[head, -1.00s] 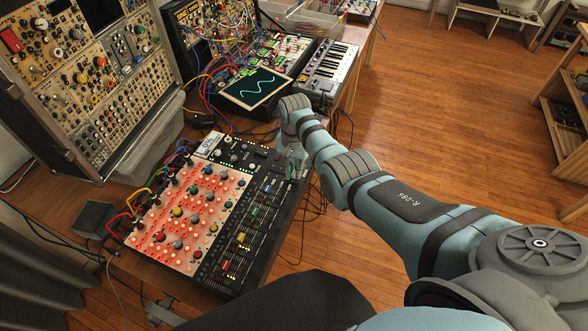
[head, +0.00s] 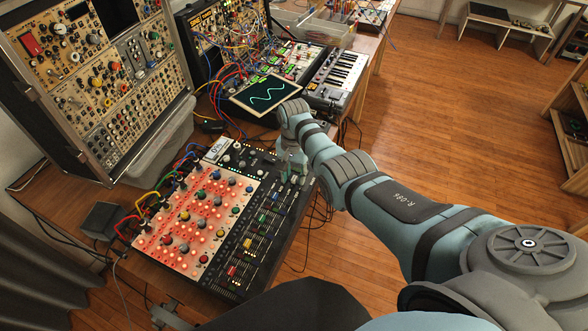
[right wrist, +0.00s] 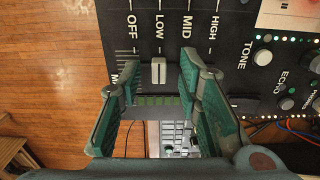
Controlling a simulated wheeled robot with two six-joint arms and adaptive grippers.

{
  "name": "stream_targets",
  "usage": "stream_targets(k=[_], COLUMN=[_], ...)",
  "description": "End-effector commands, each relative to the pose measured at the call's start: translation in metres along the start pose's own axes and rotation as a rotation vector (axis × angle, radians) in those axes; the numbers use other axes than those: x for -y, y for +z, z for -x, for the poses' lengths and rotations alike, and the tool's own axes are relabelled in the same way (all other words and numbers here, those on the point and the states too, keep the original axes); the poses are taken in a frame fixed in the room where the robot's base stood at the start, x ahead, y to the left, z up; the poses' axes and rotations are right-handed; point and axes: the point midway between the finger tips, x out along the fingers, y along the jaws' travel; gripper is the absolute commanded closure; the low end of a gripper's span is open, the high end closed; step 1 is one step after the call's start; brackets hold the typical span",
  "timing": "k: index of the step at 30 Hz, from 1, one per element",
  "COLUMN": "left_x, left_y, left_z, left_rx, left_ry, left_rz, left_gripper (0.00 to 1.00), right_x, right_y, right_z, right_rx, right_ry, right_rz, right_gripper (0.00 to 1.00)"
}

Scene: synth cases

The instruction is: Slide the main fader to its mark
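My right gripper (right wrist: 160,62) is open over the black mixer panel (head: 262,215), with its teal fingers pointing down at the panel. In the right wrist view, a pale grey fader cap (right wrist: 158,72) stands between the fingertips with a gap on each side. The cap lines up with the printed LOW label (right wrist: 160,30). Labels OFF (right wrist: 132,33), MID (right wrist: 187,30) and HIGH (right wrist: 214,27) are printed along the same row. The fingers cover parts of the fader's track. In the head view my right gripper (head: 292,160) hides the cap. My left gripper is not in view.
Coloured slider caps and lit knobs fill the rest of the mixer. A TONE knob (right wrist: 263,57) and an ECHO knob (right wrist: 287,104) lie beside the fader. Cables run around the mixer.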

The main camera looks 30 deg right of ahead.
Motion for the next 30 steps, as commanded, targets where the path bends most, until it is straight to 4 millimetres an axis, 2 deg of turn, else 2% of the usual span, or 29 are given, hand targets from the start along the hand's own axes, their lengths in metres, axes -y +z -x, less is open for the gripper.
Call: stream_targets(k=[5, 9, 12, 15, 19, 30], left_x=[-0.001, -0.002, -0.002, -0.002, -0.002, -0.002], left_y=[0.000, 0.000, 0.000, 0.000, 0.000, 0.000], left_z=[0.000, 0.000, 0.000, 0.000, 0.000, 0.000], left_rx=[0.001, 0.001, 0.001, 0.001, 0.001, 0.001], left_ry=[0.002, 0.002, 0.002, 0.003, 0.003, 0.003], left_rz=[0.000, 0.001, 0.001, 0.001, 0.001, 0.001], left_gripper=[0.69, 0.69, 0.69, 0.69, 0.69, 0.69], right_x=[0.000, 0.001, 0.000, 0.000, 0.000, 0.000], right_y=[-0.001, -0.001, -0.001, -0.001, -0.001, 0.000], right_z=[0.030, 0.072, 0.096, 0.111, 0.118, 0.117], right_rx=[-0.005, -0.005, -0.004, -0.003, -0.002, -0.001], right_ry=[-0.004, -0.005, -0.003, -0.002, -0.001, -0.001], right_rz=[0.000, 0.000, 0.000, 0.000, 0.000, 0.000], right_gripper=[0.68, 0.68, 0.68, 0.68, 0.68, 0.68])
